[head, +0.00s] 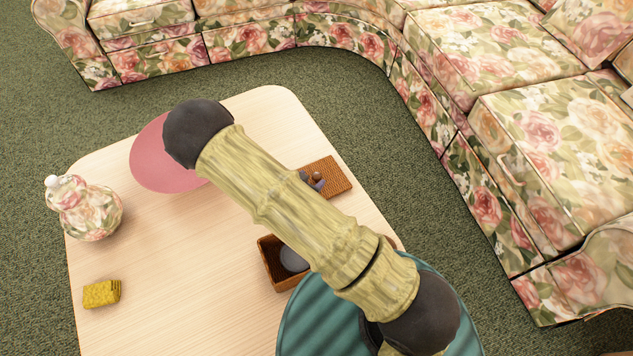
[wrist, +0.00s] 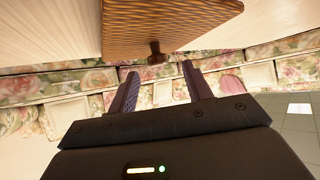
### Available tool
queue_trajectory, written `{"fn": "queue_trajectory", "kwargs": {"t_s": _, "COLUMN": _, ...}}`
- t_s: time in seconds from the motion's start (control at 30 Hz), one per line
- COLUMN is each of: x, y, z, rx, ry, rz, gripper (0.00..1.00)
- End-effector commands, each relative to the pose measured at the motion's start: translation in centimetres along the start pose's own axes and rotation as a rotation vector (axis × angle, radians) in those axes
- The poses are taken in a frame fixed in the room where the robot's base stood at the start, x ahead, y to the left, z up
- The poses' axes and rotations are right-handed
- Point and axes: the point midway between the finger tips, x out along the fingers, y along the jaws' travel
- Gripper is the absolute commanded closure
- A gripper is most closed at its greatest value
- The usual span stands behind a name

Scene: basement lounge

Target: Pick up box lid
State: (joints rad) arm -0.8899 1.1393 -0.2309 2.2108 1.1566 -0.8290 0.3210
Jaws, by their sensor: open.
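The box lid (head: 336,175) is a brown woven rectangle with a small knob, lying on the pale wooden table right of my arm. In the wrist view the lid (wrist: 170,18) fills the top middle, and its dark brown knob (wrist: 155,52) points toward my fingers. My gripper (wrist: 160,68) is open, with its two purple fingers spread on either side of the knob's line. The knob looks just beyond the fingertips, with nothing held. In the head view my arm hides most of the gripper. The open brown box (head: 270,262) stands nearer, partly behind my arm, with a grey round thing inside.
The table (head: 170,240) also holds a pink round mat (head: 150,165), a floral jar (head: 88,212) and a yellow block (head: 101,293). A teal round object (head: 310,320) is at the near edge. Floral sofas (head: 480,50) curve around the back and right. The table's left middle is clear.

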Motion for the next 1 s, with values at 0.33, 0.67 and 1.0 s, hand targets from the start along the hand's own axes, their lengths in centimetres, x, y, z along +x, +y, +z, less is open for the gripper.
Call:
{"fn": "queue_trajectory", "kwargs": {"t_s": 0.33, "x": 4.6, "y": 0.2, "z": 0.2, "rx": -0.001, "ry": 0.001, "rz": 0.000, "gripper": 0.50}}
{"fn": "queue_trajectory", "kwargs": {"t_s": 0.67, "x": 4.9, "y": 0.2, "z": 0.0, "rx": -0.001, "ry": 0.000, "rz": -0.001, "gripper": 0.50}}
{"fn": "queue_trajectory", "kwargs": {"t_s": 1.0, "x": 4.9, "y": 0.2, "z": 0.0, "rx": -0.001, "ry": 0.000, "rz": -0.001, "gripper": 0.66}}
